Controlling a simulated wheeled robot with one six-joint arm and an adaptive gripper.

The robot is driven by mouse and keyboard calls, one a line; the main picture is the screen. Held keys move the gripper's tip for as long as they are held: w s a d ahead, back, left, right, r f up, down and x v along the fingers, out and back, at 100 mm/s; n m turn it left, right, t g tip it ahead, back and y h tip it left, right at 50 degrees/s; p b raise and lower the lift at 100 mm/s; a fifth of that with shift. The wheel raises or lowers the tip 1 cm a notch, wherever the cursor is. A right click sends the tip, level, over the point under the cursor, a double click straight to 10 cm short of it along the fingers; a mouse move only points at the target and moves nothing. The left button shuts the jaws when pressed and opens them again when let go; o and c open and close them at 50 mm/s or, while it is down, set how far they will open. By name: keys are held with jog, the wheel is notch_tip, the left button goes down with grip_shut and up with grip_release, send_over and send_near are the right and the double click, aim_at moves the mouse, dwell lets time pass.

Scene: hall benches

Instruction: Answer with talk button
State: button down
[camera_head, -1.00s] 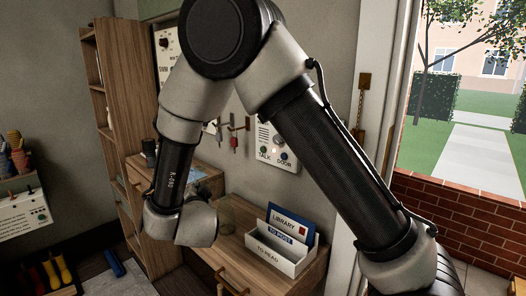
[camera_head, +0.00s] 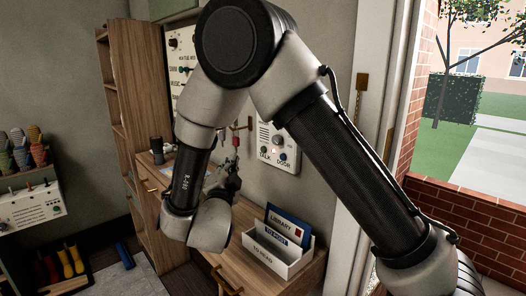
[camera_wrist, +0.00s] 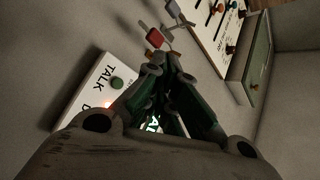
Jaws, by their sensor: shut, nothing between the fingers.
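The white intercom panel (camera_head: 262,136) is on the wall beside the doorway, with a round speaker and buttons labelled TALK and DOOR. The TALK button (camera_head: 264,149) is at its lower left, the DOOR button (camera_head: 283,157) at its lower right. In the wrist view the panel is tilted at left; the TALK button (camera_wrist: 117,83) is green, with a small reddish light near it. My gripper (camera_wrist: 158,62) is shut and empty, its fingertips to the right of the TALK button there, and it covers part of the panel. In the head view my gripper (camera_head: 234,170) is left of the panel, above the desk.
A desk (camera_head: 222,262) below holds a white letter tray (camera_head: 272,262) with a blue LIBRARY item (camera_head: 290,226). Keys (camera_head: 236,141) hang on hooks left of the intercom. A control board (camera_head: 181,85) and wooden shelf (camera_head: 118,120) stand further left. The doorway is at right.

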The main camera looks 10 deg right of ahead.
jog(key=w+d, duration=0.4)
jog(key=d, duration=0.3)
jog(key=shift+w+d, duration=0.1)
jog(key=shift+d, duration=0.05)
dwell(1.4)
jog(key=shift+w+d, duration=0.1)
jog(key=shift+d, duration=0.1)
jog(key=shift+w+d, duration=0.25)
jog(key=shift+d, duration=0.15)
dwell(0.7)
dwell(0.4)
jog(key=shift+s+a, duration=0.45)
jog(key=shift+a, duration=0.3)
jog(key=a, duration=0.1)
jog(key=s+a, duration=0.1)
jog(key=a, duration=0.1)
jog(key=s+a, duration=0.1)
jog(key=shift+s+a, duration=0.15)
jog(key=shift+s, duration=0.1)
